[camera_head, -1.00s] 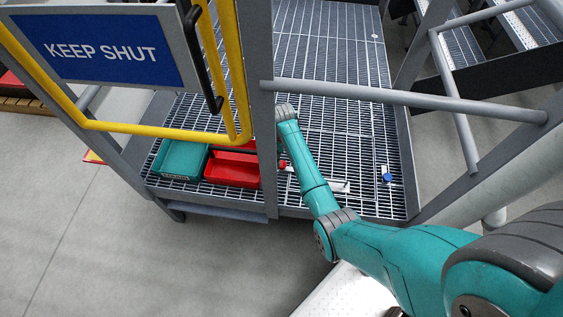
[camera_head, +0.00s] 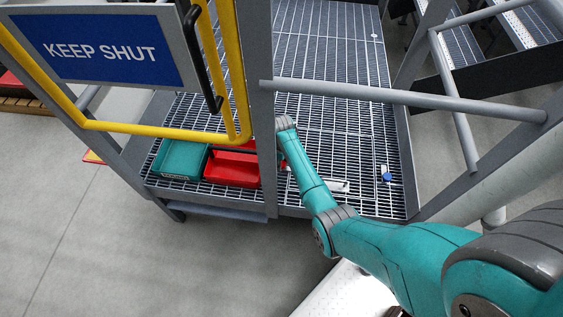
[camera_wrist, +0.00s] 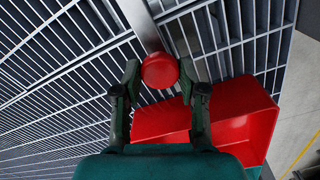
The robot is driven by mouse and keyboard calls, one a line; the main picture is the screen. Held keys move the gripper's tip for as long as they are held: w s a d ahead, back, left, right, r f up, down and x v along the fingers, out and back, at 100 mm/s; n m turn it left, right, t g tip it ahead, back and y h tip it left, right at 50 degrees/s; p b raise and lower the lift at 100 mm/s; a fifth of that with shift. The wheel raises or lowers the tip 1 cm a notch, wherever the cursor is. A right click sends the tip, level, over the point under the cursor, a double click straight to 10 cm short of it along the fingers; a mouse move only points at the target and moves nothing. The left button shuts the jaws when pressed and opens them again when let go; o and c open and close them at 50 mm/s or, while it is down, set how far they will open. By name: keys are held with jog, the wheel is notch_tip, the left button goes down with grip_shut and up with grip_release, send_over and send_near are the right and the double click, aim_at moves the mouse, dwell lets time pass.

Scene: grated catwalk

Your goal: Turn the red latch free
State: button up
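The red latch shows in the wrist view as a round red knob (camera_wrist: 160,71) at the end of a flat metal bar (camera_wrist: 140,22) over the grating. My gripper (camera_wrist: 160,78) is open, with one dark finger on each side of the knob and a narrow gap on both sides. I cannot tell whether the fingertips are down at the knob's height or still above it. In the head view my arm mostly covers the red latch, and my gripper is hidden behind the arm and the grey post.
A teal bin (camera_head: 181,158) and a red bin (camera_head: 232,168) stand on the grating left of my arm; the red bin (camera_wrist: 240,125) also lies close by my fingers. A blue knob (camera_head: 387,177) is to the right. A grey post (camera_head: 262,110) and yellow-framed gate (camera_head: 160,133) stand nearby.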

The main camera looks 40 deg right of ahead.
jog(key=shift+n, duration=0.3)
grip_shut()
jog(key=n, duration=0.8)
jog(key=shift+n, duration=0.4)
jog(key=n, duration=0.4)
jog(key=shift+n, duration=2.3)
jog(key=o, duration=1.2)
grip_release()
